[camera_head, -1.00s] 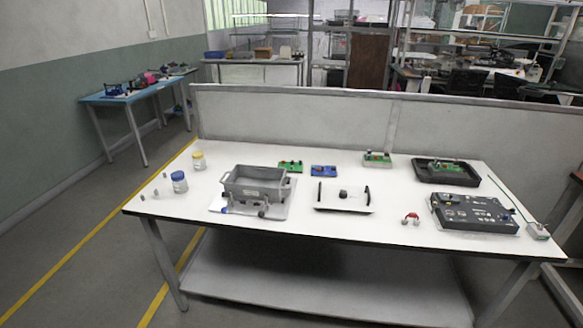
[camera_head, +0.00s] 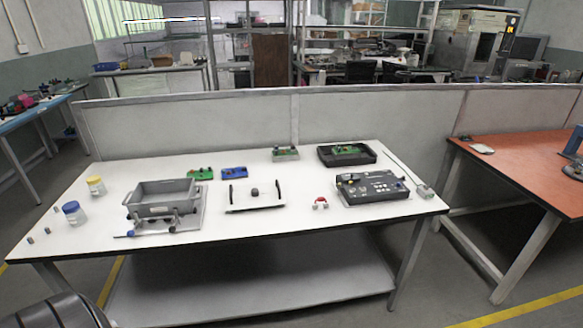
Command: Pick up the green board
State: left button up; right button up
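Three green boards show on the white table (camera_head: 270,228). One green board (camera_head: 200,174) lies flat beside a blue board (camera_head: 234,173), behind the grey bin. Another green board (camera_head: 285,153) sits on a small light base near the back edge. A third green board (camera_head: 347,149) lies in a black tray (camera_head: 370,158) at the back right. I cannot tell which one the task means. Neither of my grippers is in view. A dark rounded part at the bottom left edge seems to be part of my arm.
A grey bin (camera_head: 163,207) on a stand, a white handled plate (camera_head: 276,201) and a black control box (camera_head: 368,194) stand along the front. A partition (camera_head: 200,122) closes the back. An orange table (camera_head: 515,168) stands at right.

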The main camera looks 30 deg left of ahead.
aim_at(202, 174)
jog(key=z, duration=1.65)
jog(key=k, duration=2.4)
jog(key=u, duration=1.85)
